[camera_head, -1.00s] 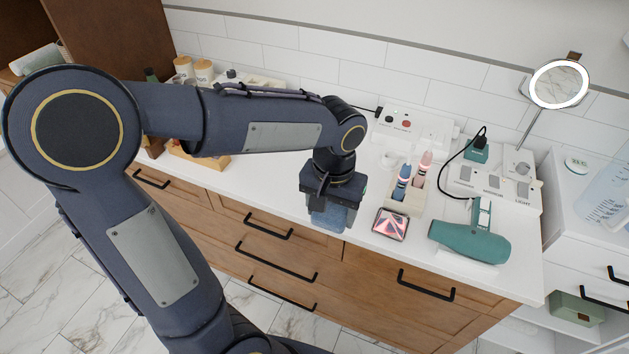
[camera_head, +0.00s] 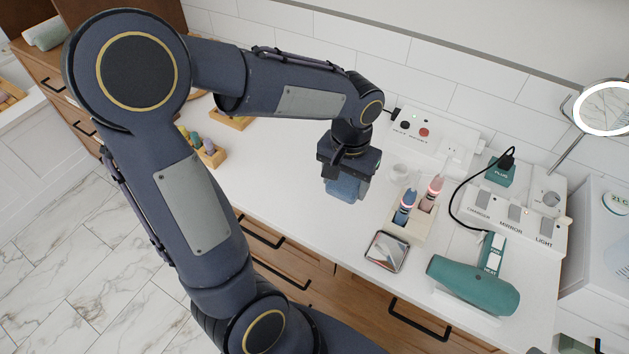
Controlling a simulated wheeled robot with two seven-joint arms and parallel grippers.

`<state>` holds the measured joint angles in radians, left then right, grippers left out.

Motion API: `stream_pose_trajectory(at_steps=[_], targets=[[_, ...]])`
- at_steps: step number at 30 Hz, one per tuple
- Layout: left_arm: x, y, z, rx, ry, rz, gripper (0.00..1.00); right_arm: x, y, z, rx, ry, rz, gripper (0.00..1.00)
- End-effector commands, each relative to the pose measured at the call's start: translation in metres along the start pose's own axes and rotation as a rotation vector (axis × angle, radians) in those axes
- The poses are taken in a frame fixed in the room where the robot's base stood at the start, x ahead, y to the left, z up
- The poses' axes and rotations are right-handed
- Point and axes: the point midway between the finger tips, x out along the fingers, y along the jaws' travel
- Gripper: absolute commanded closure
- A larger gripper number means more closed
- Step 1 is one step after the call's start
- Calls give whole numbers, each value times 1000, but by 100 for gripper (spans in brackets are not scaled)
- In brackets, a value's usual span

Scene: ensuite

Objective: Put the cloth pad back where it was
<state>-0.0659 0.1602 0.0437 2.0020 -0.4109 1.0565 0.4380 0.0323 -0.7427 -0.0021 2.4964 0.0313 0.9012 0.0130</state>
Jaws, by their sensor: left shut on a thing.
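My left gripper (camera_head: 347,172) points down over the white counter, left of the toothbrush holder. It is shut on a blue cloth pad (camera_head: 344,188), which hangs just below the fingers. Whether the pad touches the counter I cannot tell. The pad's upper part is hidden by the gripper. My right gripper is not in view.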

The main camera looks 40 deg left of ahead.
Motion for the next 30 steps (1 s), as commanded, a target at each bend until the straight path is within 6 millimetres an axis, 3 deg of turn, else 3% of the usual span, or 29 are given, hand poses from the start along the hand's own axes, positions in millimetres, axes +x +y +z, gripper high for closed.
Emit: stream_pose_trajectory(at_steps=[6, 12, 22, 26, 30], targets=[[22, -55, -14, -9, -6, -1, 55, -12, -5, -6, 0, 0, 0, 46], [60, -82, -23, -4, -6, 0, 55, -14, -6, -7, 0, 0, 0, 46], [88, -103, -29, -1, -4, 0, 55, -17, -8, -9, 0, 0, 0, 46], [108, -101, -29, 0, -4, 0, 55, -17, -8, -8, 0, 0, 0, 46], [115, -101, -29, 0, 0, 0, 55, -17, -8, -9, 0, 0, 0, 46]])
